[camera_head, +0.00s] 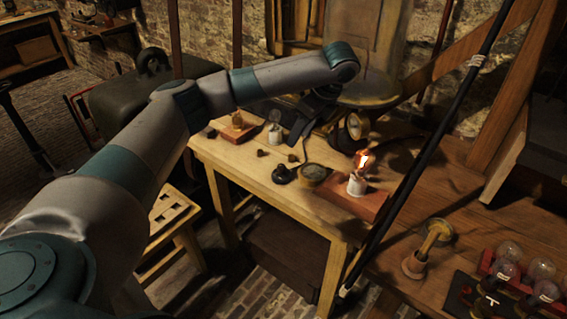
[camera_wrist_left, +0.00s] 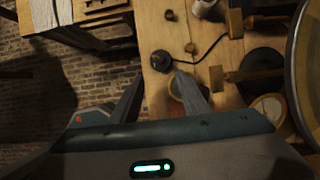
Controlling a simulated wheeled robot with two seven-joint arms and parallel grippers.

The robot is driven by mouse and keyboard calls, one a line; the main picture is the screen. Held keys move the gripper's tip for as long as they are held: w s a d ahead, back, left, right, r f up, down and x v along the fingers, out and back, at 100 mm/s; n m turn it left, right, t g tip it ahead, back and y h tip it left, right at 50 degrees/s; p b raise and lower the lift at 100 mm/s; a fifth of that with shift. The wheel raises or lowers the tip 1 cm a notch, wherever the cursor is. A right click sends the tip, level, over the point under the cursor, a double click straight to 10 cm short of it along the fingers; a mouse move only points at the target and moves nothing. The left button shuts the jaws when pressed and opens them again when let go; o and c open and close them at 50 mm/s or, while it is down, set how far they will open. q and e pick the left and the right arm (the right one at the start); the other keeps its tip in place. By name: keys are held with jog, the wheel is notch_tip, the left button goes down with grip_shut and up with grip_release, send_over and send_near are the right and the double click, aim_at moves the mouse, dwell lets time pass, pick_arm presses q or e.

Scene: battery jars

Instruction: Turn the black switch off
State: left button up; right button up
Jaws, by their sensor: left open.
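The black switch (camera_head: 284,173), a round dark base with a small knob, sits on the pale wooden table. It also shows in the left wrist view (camera_wrist_left: 160,60), just beyond my fingertips, with a dark cord running from it. My left gripper (camera_wrist_left: 160,84) is open, its two fingers apart with nothing held between them. In the head view, its hand hangs from the arm above the back of the table, and its fingertips are hard to make out. A lit bulb (camera_head: 362,162) glows on a white base at the table's right. My right gripper does not show.
A round brass-rimmed dial (camera_head: 313,175) lies beside the switch. An upright round instrument (camera_head: 352,130) stands behind it. Small blocks and a jar (camera_head: 275,134) are at the back left. A dark pole (camera_head: 420,165) slants across the right, before a bench with glass bulbs (camera_head: 509,251).

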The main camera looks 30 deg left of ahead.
aim_at(282, 166)
pick_arm(q)
jog(key=p+x, duration=0.2)
jog(key=x, duration=1.2)
jog(key=shift+a+f, duration=0.2)
jog(key=shift+f, duration=0.5)
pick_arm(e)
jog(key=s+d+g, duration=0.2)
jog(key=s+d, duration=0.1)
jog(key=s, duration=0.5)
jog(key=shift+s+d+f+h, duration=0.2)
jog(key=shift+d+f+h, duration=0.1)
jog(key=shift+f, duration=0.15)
pick_arm(q)
grip_shut()
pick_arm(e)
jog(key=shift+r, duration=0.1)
